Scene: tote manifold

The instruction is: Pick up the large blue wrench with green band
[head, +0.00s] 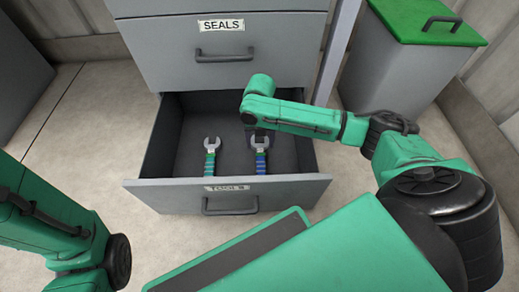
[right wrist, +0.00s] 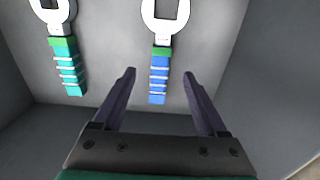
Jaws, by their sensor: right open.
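The blue wrench with a green band (head: 261,163) lies in the open lower drawer, right of the drawer's middle, its grey open-ended head toward the back. In the right wrist view, its blue handle (right wrist: 158,80) with pale stripes shows between my right fingertips' directions, the green band just below the head. My right gripper (right wrist: 159,76) is open and empty above the drawer, its fingers either side of the handle's lower end in the picture. Whether they reach down to its height I cannot tell. My left gripper is out of view; only the left arm shows.
A teal wrench with a green band (head: 209,160) lies to the left in the same drawer (head: 170,196), labelled TOOLS. A shut drawer labelled SEALS (head: 222,50) is above. A grey bin with a green lid (head: 415,50) stands at the right. Floor at left is clear.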

